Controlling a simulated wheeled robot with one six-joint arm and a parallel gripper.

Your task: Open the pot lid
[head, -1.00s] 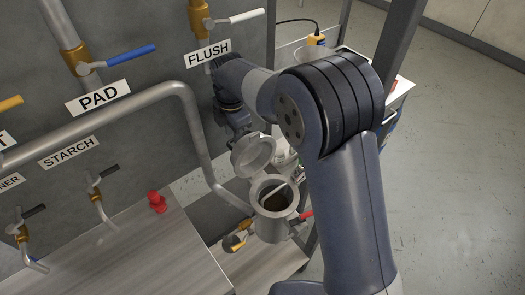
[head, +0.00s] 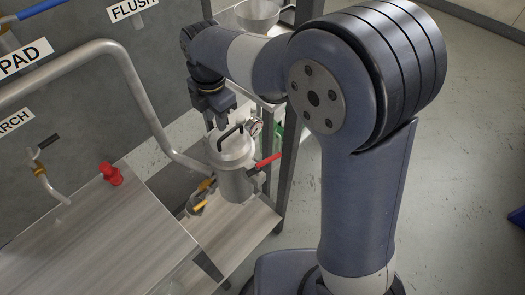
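The metal pot (head: 237,183) stands upright below my arm, beside the wooden-topped table. Its round lid (head: 231,147) lies on top and covers the opening, with a black bar handle (head: 231,133) across it. My gripper (head: 217,121) points down just behind and above the lid, near the handle. Its fingers look apart and hold nothing that I can see. Whether a finger touches the lid is unclear. A red lever (head: 268,161) sticks out from the pot's right side, and a small round gauge (head: 254,127) is behind it.
The wooden-topped table (head: 110,235) with a red knob (head: 111,174) is at left. A bent pipe (head: 140,98) runs from the panel toward the pot. A dark upright post (head: 290,165) and a metal bowl (head: 258,16) are close to my arm.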

